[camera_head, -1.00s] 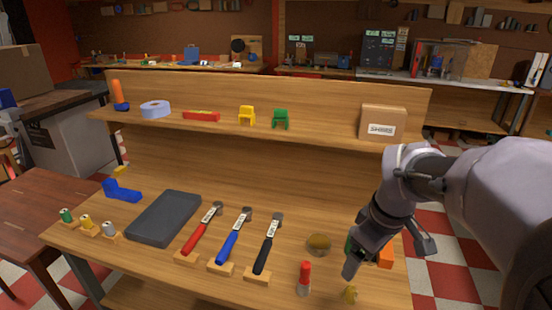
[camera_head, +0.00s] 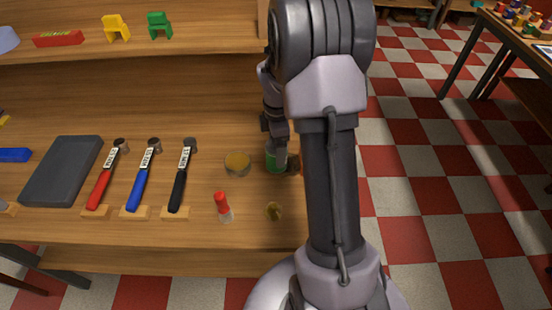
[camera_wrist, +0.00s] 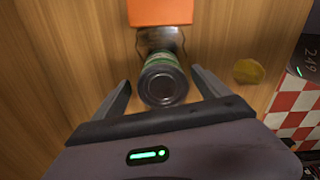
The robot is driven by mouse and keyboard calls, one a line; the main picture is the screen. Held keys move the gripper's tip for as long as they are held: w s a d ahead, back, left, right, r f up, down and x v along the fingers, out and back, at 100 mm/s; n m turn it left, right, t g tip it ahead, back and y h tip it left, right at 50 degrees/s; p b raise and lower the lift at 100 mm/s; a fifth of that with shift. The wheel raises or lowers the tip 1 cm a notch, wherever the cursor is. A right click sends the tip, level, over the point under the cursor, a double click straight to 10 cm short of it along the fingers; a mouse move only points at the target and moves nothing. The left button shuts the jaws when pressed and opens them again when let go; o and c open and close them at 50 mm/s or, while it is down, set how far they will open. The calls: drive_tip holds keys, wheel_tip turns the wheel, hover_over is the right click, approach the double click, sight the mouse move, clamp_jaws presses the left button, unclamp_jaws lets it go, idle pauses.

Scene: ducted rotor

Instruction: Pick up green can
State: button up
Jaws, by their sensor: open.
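The green can (camera_head: 275,160) stands on the wooden bench top, partly hidden by my gripper and arm in the head view. In the wrist view the can (camera_wrist: 163,84) shows its round grey end and a green side. My gripper (camera_wrist: 160,78) is open, with one finger on each side of the can. The can lies between the fingertips, and a gap shows on both sides. In the head view my gripper (camera_head: 281,143) is at the can, with its fingers mostly hidden.
An orange block (camera_wrist: 160,12) is just beyond the can in the wrist view. A round tin (camera_head: 237,163) stands left of the can. A red-topped cylinder (camera_head: 222,205) and a small brass piece (camera_head: 273,210) stand nearer the front edge.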

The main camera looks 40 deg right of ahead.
drive_tip(key=f+b, duration=0.1)
drive_tip(key=f, duration=0.1)
drive_tip(key=f+b, duration=0.1)
drive_tip(key=f, duration=0.1)
drive_tip(key=shift+s+a+f, duration=0.15)
drive_tip(key=shift+a+f, duration=0.05)
drive_tip(key=shift+f, duration=0.2)
drive_tip(key=shift+r, duration=0.15)
drive_tip(key=c, duration=1.8)
